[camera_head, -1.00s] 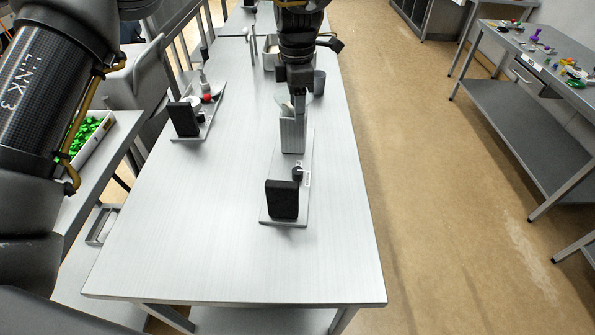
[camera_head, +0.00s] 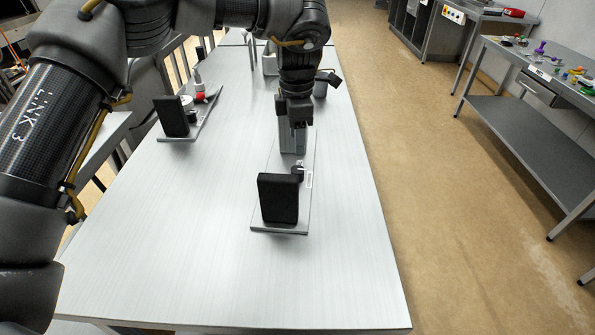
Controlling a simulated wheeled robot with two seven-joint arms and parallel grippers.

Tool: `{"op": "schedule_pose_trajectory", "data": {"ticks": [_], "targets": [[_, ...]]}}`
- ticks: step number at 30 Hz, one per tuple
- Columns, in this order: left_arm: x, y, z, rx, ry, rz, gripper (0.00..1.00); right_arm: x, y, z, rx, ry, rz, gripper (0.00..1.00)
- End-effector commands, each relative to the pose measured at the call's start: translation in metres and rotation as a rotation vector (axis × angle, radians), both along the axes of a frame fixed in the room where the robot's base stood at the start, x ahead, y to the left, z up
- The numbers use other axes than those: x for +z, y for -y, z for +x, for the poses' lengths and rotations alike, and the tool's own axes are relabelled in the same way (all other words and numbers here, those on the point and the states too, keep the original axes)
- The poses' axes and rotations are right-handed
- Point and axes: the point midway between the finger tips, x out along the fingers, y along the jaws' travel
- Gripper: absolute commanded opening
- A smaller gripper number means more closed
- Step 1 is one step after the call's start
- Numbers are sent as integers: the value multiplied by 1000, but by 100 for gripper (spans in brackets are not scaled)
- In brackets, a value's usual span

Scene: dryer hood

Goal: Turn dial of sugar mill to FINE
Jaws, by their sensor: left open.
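A unit that looks like the sugar mill stands on the long pale table. It has a flat grey base plate (camera_head: 262,205), a black upright block (camera_head: 278,198) at the near end and a grey box (camera_head: 292,140) at the far end. A small dark knob (camera_head: 297,172), perhaps the dial, sits between them beside a pale label; its marking is too small to read. My left gripper (camera_head: 294,122) points down at the grey box and overlaps its top in the picture. It is open, with its fingertips partly hidden; contact is unclear. My right gripper is out of view.
A second similar unit with a black block (camera_head: 171,116) and a red part (camera_head: 200,97) stands at the left of the table (camera_head: 200,240). A dark cup (camera_head: 320,88) is behind my gripper. The near table is clear. Another workbench (camera_head: 530,120) is at the right.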

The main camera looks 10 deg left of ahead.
Motion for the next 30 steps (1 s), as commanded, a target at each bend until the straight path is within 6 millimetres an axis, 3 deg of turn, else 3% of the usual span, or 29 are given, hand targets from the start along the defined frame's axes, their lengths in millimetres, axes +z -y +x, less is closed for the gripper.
{"op": "schedule_pose_trajectory", "data": {"ticks": [15,21,30], "targets": [[-85,1,-1,-1,-4,2,52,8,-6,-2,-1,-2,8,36],[-101,1,0,-2,-2,0,52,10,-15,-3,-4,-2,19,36],[-104,1,0,-2,-1,1,52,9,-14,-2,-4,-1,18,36]]}}
